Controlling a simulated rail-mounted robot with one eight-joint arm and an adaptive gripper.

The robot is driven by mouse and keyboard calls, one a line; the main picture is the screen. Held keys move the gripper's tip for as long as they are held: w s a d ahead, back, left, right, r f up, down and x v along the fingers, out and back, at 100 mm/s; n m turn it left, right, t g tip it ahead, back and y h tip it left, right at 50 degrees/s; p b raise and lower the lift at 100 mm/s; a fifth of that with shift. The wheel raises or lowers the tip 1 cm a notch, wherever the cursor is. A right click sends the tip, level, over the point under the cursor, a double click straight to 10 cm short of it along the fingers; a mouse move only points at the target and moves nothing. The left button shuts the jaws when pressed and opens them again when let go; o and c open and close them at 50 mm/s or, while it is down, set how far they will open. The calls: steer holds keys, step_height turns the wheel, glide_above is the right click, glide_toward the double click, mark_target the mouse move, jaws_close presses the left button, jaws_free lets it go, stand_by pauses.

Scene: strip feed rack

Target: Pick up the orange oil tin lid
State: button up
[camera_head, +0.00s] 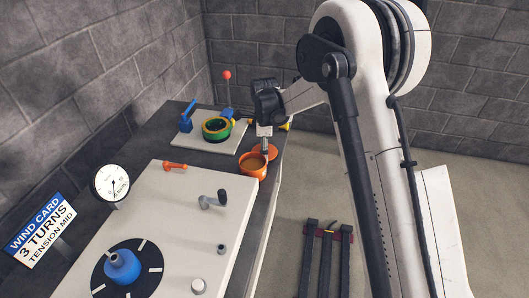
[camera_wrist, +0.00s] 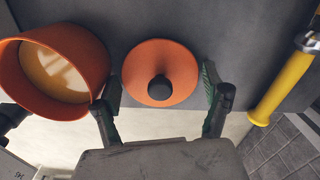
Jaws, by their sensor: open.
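The orange oil tin lid (camera_wrist: 160,62) is a round disc with a dark knob (camera_wrist: 160,88) in its middle. In the wrist view it lies on the dark bench top between the fingers of my gripper (camera_wrist: 162,95), which is open, with one finger on each side. I cannot tell whether the fingers touch the lid. The orange oil tin (camera_wrist: 92,50), open and holding amber liquid, stands just left of the lid in the wrist view. In the head view the tin (camera_head: 252,168) is at the bench edge, with the lid (camera_head: 265,151) partly behind my gripper (camera_head: 264,148).
A yellow-handled tool (camera_wrist: 285,90) lies to the right in the wrist view. In the head view, a pale panel (camera_head: 185,215) with a blue knob and crank fills the near bench. A white plate (camera_head: 188,138) with a green and yellow ring is behind it.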

steer(key=c, duration=0.8)
steer(key=shift+o, duration=0.2)
steer(key=shift+r, duration=0.15)
